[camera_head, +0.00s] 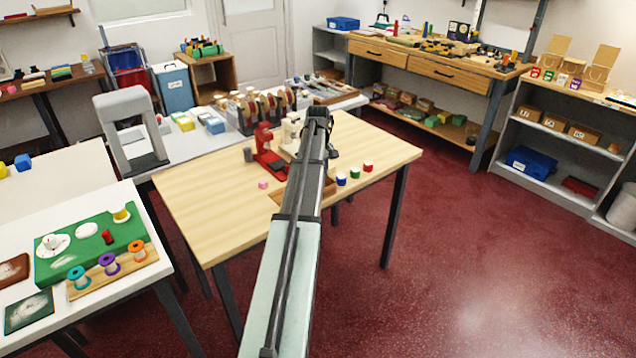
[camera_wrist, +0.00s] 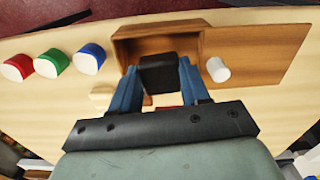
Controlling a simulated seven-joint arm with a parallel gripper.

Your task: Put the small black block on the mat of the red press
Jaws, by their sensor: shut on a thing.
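The small black block (camera_wrist: 159,76) is between the fingers of my gripper (camera_wrist: 158,68) in the wrist view, and the gripper is shut on it. The block is over or in the walled end of a wooden tray; I cannot tell whether it touches the tray. In the head view my arm hides the block and the fingertips. The red press (camera_head: 268,152) stands on the light wooden table, left of my arm. Its mat is too small to make out clearly.
The wooden tray (camera_wrist: 262,52) also holds a white cylinder (camera_wrist: 217,69). Blue (camera_head: 341,179), green (camera_head: 354,172) and red (camera_head: 368,167) cylinders stand right of my arm. A pink piece (camera_head: 263,185) and a grey piece (camera_head: 247,155) are near the press. The table's left front (camera_head: 215,215) is clear.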

